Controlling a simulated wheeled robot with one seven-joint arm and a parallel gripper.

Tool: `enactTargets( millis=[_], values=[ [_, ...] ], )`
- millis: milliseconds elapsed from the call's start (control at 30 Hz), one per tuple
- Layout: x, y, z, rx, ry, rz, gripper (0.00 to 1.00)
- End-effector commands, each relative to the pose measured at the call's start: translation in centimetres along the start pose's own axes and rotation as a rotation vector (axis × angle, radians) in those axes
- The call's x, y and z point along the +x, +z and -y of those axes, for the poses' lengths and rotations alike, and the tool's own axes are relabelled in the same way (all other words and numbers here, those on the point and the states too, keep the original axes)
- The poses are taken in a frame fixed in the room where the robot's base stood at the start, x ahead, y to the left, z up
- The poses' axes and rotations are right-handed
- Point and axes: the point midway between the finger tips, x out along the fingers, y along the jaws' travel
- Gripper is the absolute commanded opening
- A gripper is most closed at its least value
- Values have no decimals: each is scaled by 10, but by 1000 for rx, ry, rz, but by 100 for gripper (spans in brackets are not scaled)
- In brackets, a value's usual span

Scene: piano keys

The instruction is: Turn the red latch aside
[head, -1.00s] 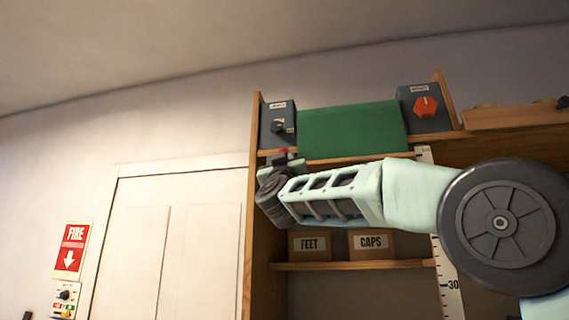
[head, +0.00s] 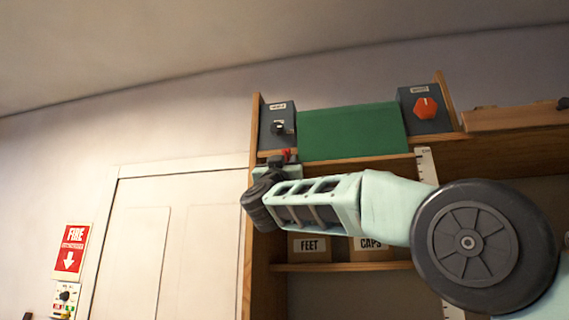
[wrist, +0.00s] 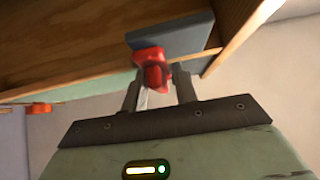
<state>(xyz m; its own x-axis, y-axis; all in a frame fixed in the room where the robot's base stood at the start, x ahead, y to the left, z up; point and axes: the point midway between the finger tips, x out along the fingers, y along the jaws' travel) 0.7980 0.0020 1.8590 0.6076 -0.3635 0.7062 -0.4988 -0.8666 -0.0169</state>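The red latch (head: 288,154) sits on the shelf edge below the left grey box, just left of the green panel. In the wrist view the latch (wrist: 151,66) lies at the fingertips, with its lower part between them. My gripper (wrist: 158,80) has its two fingers apart, one on each side of the latch, with a gap seeming to show on both sides. Contact cannot be told. In the head view my wrist hides most of the gripper, just below the latch.
The left grey box (head: 278,126) has a dark knob; the right grey box (head: 422,112) has an orange-red knob. The green panel (head: 352,131) stands between them. The wooden side wall (head: 252,190) is close to my wrist.

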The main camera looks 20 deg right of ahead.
Motion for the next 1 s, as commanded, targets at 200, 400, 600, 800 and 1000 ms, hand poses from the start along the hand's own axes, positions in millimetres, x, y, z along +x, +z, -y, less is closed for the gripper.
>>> enactTargets(
  millis=[200, 400, 600, 800, 1000],
  values=[
    [0, 0, 0, -1, 0, 0, 34],
    [-8, 2, 0, -2, -1, 0, 34],
    [-44, 4, 0, 0, -3, 0, 34],
    [-92, 5, 0, 0, -3, 0, 34],
    [-136, 4, 0, 1, -3, 0, 34]
  ],
)
